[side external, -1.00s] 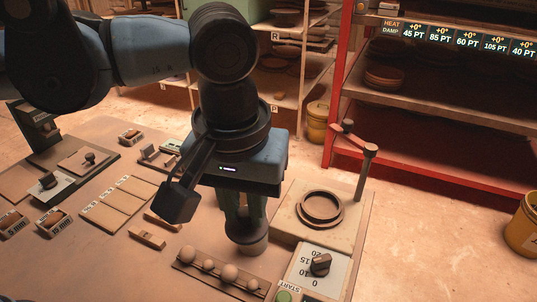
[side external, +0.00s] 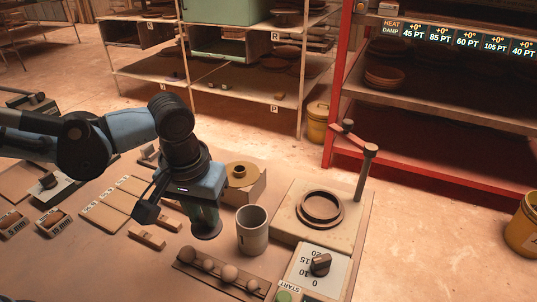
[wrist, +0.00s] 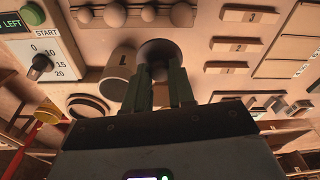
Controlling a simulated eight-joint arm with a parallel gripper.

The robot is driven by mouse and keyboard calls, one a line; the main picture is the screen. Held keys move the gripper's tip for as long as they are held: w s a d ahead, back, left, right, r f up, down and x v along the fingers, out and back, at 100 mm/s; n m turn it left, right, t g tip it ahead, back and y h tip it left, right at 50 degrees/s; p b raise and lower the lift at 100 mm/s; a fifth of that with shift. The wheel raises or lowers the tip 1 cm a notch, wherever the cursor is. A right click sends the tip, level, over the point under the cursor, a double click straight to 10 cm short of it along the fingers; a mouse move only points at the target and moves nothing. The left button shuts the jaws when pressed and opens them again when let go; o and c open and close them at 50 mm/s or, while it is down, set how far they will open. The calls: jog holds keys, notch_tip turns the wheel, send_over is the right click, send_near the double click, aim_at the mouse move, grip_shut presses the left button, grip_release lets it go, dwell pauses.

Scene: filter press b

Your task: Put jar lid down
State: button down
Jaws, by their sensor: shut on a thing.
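The jar lid (side external: 206,231) is a dark round disc below my gripper (side external: 205,214), to the left of the jar. My gripper is shut on it, pointing down. In the wrist view the lid (wrist: 158,47) shows at the tips of the two fingers (wrist: 159,72). I cannot tell whether the lid touches the table. The jar (side external: 252,232) is a grey-beige open cylinder standing upright beside the lid. It also shows in the wrist view (wrist: 117,78), left of the fingers.
A rack of round balls (side external: 221,274) lies in front of the lid. A block with a ringed top (side external: 242,181) stands behind the jar. The press plate with a dark ring (side external: 320,207) and a dial panel (side external: 318,268) are to the right. Small wooden blocks (side external: 147,238) lie to the left.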

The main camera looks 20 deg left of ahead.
jog(key=w+a+f, duration=0.2)
jog(key=w, duration=0.1)
jog(key=w+a+f, duration=0.2)
jog(key=shift+w, duration=0.1)
jog(key=shift+a+f, duration=0.1)
jog(key=shift+f, duration=1.95)
jog(key=shift+f, duration=0.15)
jog(key=c, duration=1)
grip_release()
jog(key=shift+o, duration=0.2)
notch_tip(320, 180, up, 12)
jog(key=s, duration=0.1)
jog(key=s+a+m+t, duration=0.1)
jog(key=s+a+t, duration=0.2)
jog(key=a, duration=0.3)
jog(key=s+a+m+t, duration=0.1)
jog(key=s+a+t, duration=0.1)
jog(key=a, duration=0.5)
jog(key=shift+s+a+r+t, duration=0.3)
jog(key=shift+s+t, duration=0.1)
jog(key=shift+s, duration=0.35)
